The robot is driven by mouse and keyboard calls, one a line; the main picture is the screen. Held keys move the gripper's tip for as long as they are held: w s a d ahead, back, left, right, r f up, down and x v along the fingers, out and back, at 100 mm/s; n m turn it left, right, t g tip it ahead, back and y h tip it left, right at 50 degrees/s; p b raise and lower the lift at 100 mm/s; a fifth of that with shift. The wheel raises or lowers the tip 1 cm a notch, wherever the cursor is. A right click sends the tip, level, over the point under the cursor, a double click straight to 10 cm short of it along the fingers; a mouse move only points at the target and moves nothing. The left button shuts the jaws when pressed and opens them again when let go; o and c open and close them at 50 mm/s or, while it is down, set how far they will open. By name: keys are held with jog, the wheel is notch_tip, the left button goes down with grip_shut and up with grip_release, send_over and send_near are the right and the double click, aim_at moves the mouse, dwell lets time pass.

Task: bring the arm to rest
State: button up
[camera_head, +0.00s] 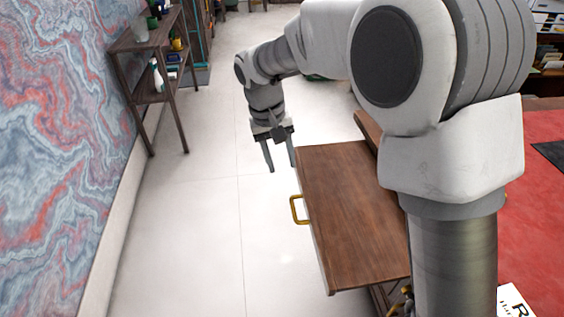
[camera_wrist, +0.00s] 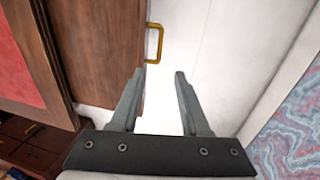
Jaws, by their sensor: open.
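My gripper (camera_head: 281,169) is open and empty. In the head view it points down over the pale floor, just left of the far end of a brown wooden cabinet door or drawer front (camera_head: 352,215). In the wrist view my gripper (camera_wrist: 161,75) shows two grey fingers spread apart with nothing between them. A brass handle (camera_head: 297,209) sticks out from the left edge of the wooden piece. The handle also shows in the wrist view (camera_wrist: 159,43), beyond the fingertips and apart from them. My arm covers part of the desk in the head view.
A red leather desk top (camera_head: 535,200) lies at the right. A dark wooden shelf (camera_head: 152,45) with small items stands at the upper left, beside a marbled blue and red wall (camera_head: 60,130). The pale floor (camera_head: 205,220) between wall and wooden piece is clear.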

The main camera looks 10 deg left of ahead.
jog(key=shift+d, duration=0.1)
jog(key=s+d+r+m+t+y, duration=0.1)
jog(key=s+d+r, duration=0.2)
jog(key=d+r, duration=0.3)
jog(key=s+d+r+m+t, duration=0.15)
jog(key=d+r, duration=0.25)
jog(key=d, duration=0.5)
jog(key=s+d+r+m+t, duration=0.2)
jog(key=s+d+t, duration=0.1)
jog(key=s+d, duration=1.05)
notch_tip(320, 180, up, 13)
jog(key=s+a+p, duration=0.1)
jog(key=p, duration=1.2)
jog(key=shift+s+a+r+g+y+p, duration=0.15)
jog(key=shift+s+a+g+y+p, duration=0.05)
jog(key=shift+a+g+y+p, duration=0.2)
